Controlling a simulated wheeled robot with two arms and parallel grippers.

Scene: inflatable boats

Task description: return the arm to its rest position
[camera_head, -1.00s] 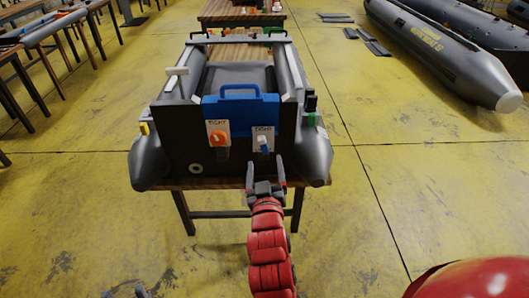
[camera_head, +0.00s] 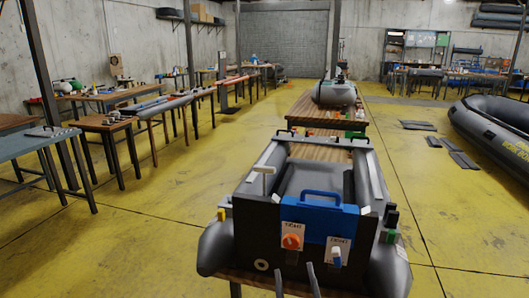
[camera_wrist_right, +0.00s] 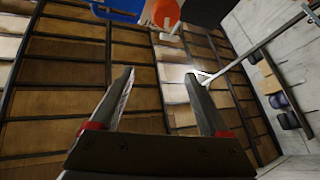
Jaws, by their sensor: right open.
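My right gripper (camera_head: 296,280) shows only as two fingertips at the bottom edge of the head view, in front of the grey inflatable boat's transom (camera_head: 258,235). In the right wrist view my right gripper (camera_wrist_right: 159,75) is open, its fingers apart with nothing between them. The rest of my right arm is out of the head view. My left arm and gripper are not in view.
The boat rests on a wooden table. Other tables stand behind and left. Yellow floor (camera_head: 130,225) is open on the left.

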